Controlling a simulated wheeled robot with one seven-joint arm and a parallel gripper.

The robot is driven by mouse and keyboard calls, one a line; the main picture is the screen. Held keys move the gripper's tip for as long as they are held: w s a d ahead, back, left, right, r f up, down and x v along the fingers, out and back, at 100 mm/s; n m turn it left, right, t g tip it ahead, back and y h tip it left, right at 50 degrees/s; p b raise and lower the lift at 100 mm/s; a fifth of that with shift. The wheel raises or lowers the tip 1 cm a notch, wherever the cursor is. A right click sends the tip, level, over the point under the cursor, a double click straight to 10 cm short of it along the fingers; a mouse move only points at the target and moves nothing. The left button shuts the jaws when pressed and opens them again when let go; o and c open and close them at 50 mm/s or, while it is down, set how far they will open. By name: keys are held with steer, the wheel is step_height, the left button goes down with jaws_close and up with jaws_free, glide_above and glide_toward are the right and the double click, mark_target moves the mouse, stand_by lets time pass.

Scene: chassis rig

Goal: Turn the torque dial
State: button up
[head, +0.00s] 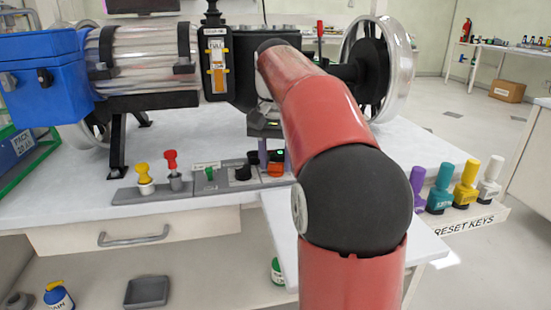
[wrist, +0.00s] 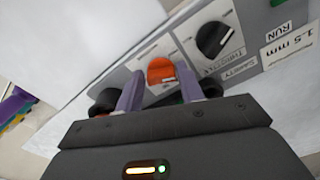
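The grey control panel (head: 215,181) lies on the bench in the head view. No label reading torque is legible. My gripper (wrist: 160,82) has its two purple-grey fingers apart, one on each side of the orange knob from this angle; I cannot tell if they touch it. In the head view my gripper (head: 274,156) is partly hidden by my arm.
Black round parts (wrist: 108,100) show beside the fingers. Red and yellow plungers (head: 144,175) and a green switch (head: 209,174) share the panel. A large machine with a flywheel (head: 399,68) stands behind. Coloured reset keys (head: 440,188) stand at right. Bare bench lies left of the panel.

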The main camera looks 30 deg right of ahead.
steer(key=c, duration=0.5)
steer(key=shift+c, duration=0.2)
steer(key=shift+r+p, duration=0.1)
steer(key=shift+p, duration=0.2)
steer(key=m+p, duration=0.3)
steer(key=shift+r+m, duration=0.1)
steer(key=shift+m, duration=0.3)
steer(key=shift+w+m+p, duration=0.2)
steer(key=shift+m+p, duration=1.05)
steer(key=shift+m, duration=1.25)
steer(key=shift+f, duration=0.2)
steer(key=o, duration=1)
